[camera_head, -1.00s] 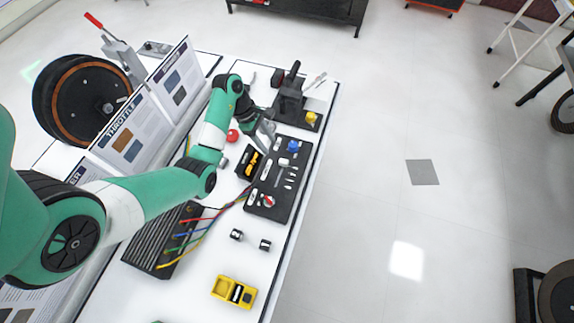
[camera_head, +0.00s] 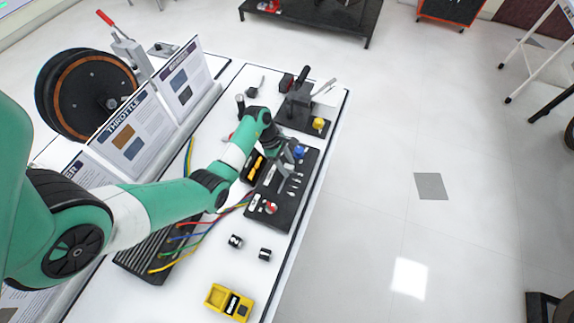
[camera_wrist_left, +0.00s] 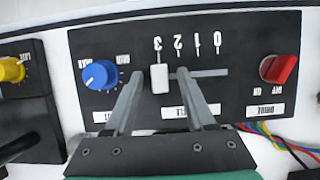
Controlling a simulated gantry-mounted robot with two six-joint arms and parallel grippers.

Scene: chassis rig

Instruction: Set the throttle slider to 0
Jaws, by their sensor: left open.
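The throttle slider (camera_wrist_left: 159,79) is a white handle in a horizontal slot on the dark control panel (camera_wrist_left: 245,25). It stands at the 3 mark, at the left end of the 3-2-1-0 scale in the left wrist view. The slot runs free to its right, toward 0. My left gripper (camera_wrist_left: 160,72) is open, with one finger on each side of the handle and visible gaps between. In the head view my left gripper (camera_head: 284,150) is over the panel (camera_head: 262,222) and hides part of it. My right gripper is not in view.
On the panel, a blue knob (camera_wrist_left: 100,75) is left of the slider and a red switch (camera_wrist_left: 279,69) is right of it. A yellow knob (camera_head: 319,123) sits on a device beyond the panel. A yellow box (camera_head: 229,303) and coloured wires (camera_head: 196,240) are nearer on the table.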

